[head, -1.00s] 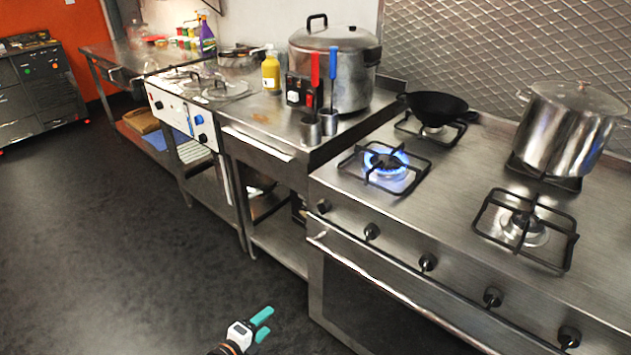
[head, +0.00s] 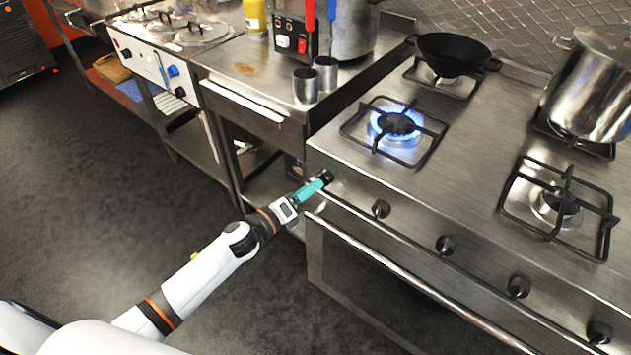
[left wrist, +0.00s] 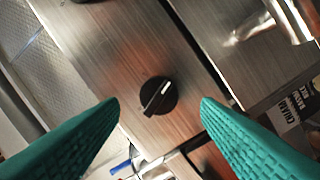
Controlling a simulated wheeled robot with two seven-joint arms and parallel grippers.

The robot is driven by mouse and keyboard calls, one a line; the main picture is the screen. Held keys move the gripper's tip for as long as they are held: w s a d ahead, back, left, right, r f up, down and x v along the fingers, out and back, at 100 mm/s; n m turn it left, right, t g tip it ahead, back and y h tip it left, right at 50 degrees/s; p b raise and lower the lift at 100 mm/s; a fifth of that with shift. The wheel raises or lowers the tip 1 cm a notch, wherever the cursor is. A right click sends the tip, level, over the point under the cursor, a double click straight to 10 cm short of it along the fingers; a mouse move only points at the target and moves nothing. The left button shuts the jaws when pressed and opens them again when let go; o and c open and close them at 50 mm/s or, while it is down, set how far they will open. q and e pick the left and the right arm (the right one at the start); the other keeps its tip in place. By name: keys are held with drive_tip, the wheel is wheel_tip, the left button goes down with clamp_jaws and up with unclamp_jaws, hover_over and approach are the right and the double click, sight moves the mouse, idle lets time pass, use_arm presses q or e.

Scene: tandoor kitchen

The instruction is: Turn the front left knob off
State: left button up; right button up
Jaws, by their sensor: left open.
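The front left burner (head: 397,124) on the steel stove burns with a blue flame. The leftmost knob (head: 326,176) on the stove's front panel is black and partly hidden by my left gripper (head: 314,188) in the head view. In the left wrist view the knob (left wrist: 158,96) shows whole, with a pale mark on its ridge. My left gripper (left wrist: 160,103) is open, its teal fingers on either side of the knob's lower part in the picture. Whether they touch it, I cannot tell. My right gripper is not in view.
More black knobs, such as the second one (head: 381,208), line the panel to the right. The oven handle (head: 365,262) runs below them. A black wok (head: 453,54) and a steel pot (head: 592,90) stand on the stove. The floor at left is clear.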

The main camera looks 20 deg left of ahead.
sight(323, 179)
use_arm(q)
drive_tip(key=x, duration=0.3)
drive_tip(key=shift+w, duration=0.1)
drive_tip(key=c, duration=1)
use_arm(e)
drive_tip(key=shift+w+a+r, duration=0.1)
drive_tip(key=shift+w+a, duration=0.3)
